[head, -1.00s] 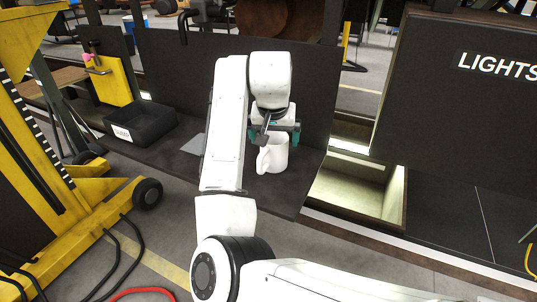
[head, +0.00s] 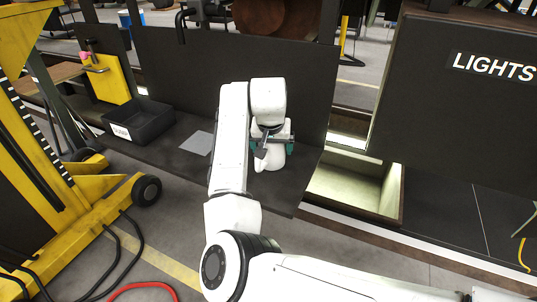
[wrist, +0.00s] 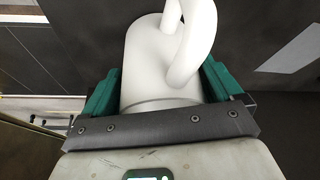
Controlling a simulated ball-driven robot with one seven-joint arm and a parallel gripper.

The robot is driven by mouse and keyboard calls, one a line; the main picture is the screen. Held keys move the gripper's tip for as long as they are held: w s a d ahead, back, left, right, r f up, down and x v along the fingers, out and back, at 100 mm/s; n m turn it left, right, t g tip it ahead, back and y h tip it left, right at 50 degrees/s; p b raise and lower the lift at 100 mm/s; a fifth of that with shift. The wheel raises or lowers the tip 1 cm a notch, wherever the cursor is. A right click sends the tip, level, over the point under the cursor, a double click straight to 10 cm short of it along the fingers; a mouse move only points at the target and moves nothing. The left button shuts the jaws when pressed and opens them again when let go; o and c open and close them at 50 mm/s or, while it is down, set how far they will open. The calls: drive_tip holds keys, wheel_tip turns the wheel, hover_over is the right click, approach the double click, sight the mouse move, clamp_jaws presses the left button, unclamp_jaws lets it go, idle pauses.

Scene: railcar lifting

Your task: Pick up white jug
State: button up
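The white jug (head: 272,162) stands on the dark bench shelf (head: 283,197), with its handle toward the left in the head view. My gripper (head: 273,147) is lowered over its upper part, hiding the rim. In the wrist view the jug (wrist: 150,65) lies between the two green fingers of my gripper (wrist: 160,88), with the handle loop at the upper right. The fingers are spread wide, one on each side, very close to the jug's sides. Whether they touch it I cannot tell.
A grey plate (head: 197,143) lies left of the jug, with a labelled black bin (head: 144,122) further left. A dark upright panel (head: 200,65) stands behind. An open lit compartment (head: 350,185) is right of the shelf. A yellow lift (head: 90,180) stands at the left.

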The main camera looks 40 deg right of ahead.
drive_tip(key=c, duration=0.7)
drive_tip(key=shift+c, duration=0.3)
drive_tip(key=shift+r, duration=0.15)
